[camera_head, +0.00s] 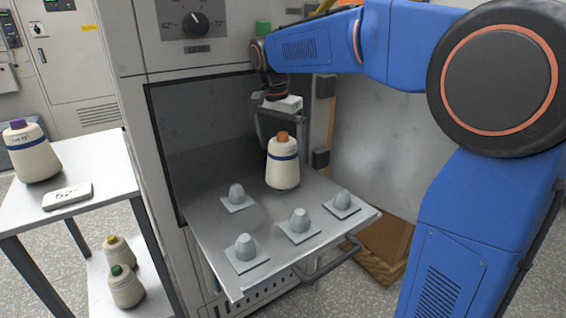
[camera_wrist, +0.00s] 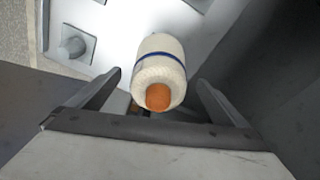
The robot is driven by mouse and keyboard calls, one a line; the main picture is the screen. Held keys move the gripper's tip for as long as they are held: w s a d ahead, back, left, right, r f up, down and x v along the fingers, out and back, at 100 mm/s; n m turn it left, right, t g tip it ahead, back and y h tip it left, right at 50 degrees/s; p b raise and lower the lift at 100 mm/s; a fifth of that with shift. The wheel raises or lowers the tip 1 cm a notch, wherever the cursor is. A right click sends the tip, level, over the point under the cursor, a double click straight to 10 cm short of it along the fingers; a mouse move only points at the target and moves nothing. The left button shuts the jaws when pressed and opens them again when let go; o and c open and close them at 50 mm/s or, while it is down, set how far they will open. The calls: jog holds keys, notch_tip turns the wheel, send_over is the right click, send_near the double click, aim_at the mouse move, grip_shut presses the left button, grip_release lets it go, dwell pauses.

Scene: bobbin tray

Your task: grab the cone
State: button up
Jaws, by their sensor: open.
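The cone (camera_head: 283,165) is cream yarn with a dark blue band and an orange tip. It stands upright toward the back of the metal tray (camera_head: 240,276). In the wrist view the cone (camera_wrist: 161,62) appears between and just beyond my open fingers, its orange tip toward me. My gripper (camera_wrist: 158,82) is open and empty, with a finger on each side of the cone and no visible contact.
Several grey pegs on square plates, one at the front left (camera_head: 245,247), stand on the tray. The machine opening (camera_head: 205,125) is behind. A side table (camera_head: 95,200) at left holds a purple-tipped cone (camera_head: 32,152) and a labelled block (camera_head: 67,196); two cones (camera_head: 122,270) sit below.

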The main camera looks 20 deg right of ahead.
jog(key=f, duration=0.3)
jog(key=d+f, duration=0.1)
jog(key=shift+w+f, duration=0.25)
jog(key=shift+f, duration=0.15)
jog(key=c, duration=1.4)
